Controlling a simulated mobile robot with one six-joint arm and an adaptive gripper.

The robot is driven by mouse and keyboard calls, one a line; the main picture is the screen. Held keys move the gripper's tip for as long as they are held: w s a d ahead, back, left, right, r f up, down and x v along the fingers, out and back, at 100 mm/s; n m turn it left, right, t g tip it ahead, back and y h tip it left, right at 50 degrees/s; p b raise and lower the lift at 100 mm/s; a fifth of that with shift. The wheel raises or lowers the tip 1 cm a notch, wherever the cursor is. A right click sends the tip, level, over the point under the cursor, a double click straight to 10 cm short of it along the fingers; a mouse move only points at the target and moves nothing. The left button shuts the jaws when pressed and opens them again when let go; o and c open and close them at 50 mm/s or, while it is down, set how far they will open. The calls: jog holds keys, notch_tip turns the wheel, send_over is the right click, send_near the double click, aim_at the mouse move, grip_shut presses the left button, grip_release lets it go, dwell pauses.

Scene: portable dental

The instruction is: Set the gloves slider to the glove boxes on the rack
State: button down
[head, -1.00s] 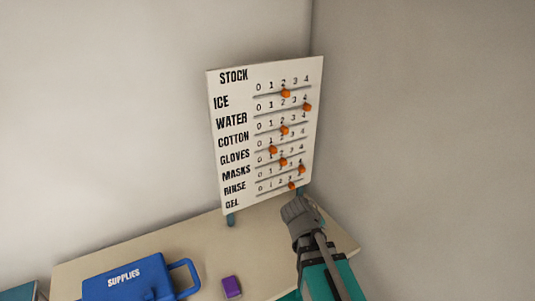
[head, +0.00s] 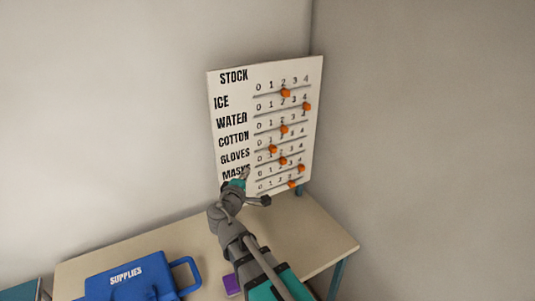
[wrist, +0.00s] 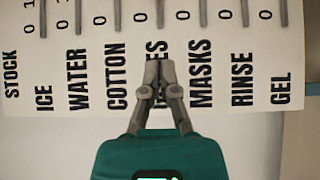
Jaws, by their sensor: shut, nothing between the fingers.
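The white STOCK board (head: 264,75) stands upright on the table against the wall, with labelled rows and orange sliders. The gloves slider (head: 273,149) sits near the 1 on its track. My gripper (head: 245,173) is at the lower left of the board in the head view, by the end of the MASKS label and left of the tracks. In the wrist view my shut, empty gripper (wrist: 158,66) covers the middle letters of the GLOVES label (wrist: 160,48); the slider is out of that view. I cannot tell if the fingertips touch the board. No rack or glove boxes are in view.
Other orange sliders, such as the cotton slider (head: 284,129) and masks slider (head: 283,161), lie close above and below. A blue SUPPLIES case (head: 126,280) and a purple item (head: 232,284), partly behind my arm, are on the table (head: 310,230). A wall stands right of the board.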

dwell(0.3)
send_near(269, 148)
jog(key=w, duration=0.1)
jog(key=w+a, duration=0.1)
jog(key=w, duration=0.1)
jog(key=w+a, duration=0.1)
jog(key=shift+w+a+f, duration=0.15)
jog(key=shift+w+f, duration=0.05)
jog(key=shift+w, duration=0.2)
jog(key=shift+w+d, duration=0.45)
jog(key=shift+d, duration=0.4)
jog(key=shift+w+d, duration=0.55)
jog(key=shift+d, duration=0.3)
jog(key=shift+w, duration=0.15)
